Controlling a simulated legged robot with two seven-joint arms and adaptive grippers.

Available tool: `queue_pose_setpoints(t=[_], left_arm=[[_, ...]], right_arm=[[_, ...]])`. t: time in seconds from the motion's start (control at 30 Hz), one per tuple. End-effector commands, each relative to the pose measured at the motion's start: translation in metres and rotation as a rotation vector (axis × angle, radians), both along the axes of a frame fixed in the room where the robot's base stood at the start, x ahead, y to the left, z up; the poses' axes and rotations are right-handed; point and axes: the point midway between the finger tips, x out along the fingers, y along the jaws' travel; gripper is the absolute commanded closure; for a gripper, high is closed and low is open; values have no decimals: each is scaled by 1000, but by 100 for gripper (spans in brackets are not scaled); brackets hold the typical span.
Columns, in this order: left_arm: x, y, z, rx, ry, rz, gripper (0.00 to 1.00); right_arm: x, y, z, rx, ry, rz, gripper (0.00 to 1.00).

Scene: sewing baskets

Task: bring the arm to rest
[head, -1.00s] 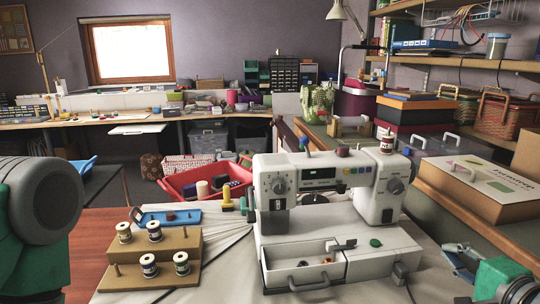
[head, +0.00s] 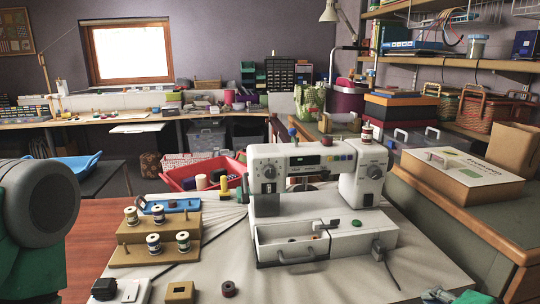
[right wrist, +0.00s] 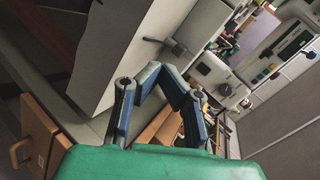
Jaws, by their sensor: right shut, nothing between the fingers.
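My right gripper (head: 440,296) is at the bottom right edge of the head view, beside the right end of the pale cloth-covered table (head: 425,268). Only part of its blue fingers and green body shows there. In the right wrist view, its blue fingers (right wrist: 162,72) come together at the tips with nothing between them. My left arm shows as a grey and green shape at the left edge of the head view. Its gripper is out of view.
A white sewing machine (head: 262,178) with an open drawer (head: 290,252) stands mid-table. A wooden spool stand (head: 160,257) is to its left. Small items lie at the front edge. A cardboard box (head: 462,177) sits on the right-hand counter (head: 460,222).

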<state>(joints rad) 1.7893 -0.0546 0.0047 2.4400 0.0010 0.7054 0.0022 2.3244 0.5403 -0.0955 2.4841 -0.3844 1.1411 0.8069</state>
Motion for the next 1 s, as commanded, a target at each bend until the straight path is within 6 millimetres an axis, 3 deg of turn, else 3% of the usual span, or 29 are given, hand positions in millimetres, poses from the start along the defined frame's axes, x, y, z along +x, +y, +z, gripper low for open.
queue_pose_setpoints(t=[0.17,0.27,0.4,0.5,0.6,0.7,1.0], left_arm=[[-1,0,0,0,1,0,100],[-1,0,0,0,1,0,100],[0,0,0,0,1,0,100],[-1,0,0,0,1,0,100],[-1,0,0,0,1,0,100],[-1,0,0,0,1,0,100],[-1,0,0,0,1,0,100]], right_arm=[[-33,18,-60,-214,194,166,100],[-64,30,-100,-356,332,310,100],[-133,48,-161,-565,558,598,100],[-178,57,-189,-663,678,786,100],[-210,62,-204,-716,752,919,100],[-226,64,-210,-740,786,989,100],[-229,64,-211,-744,793,1001,100]])
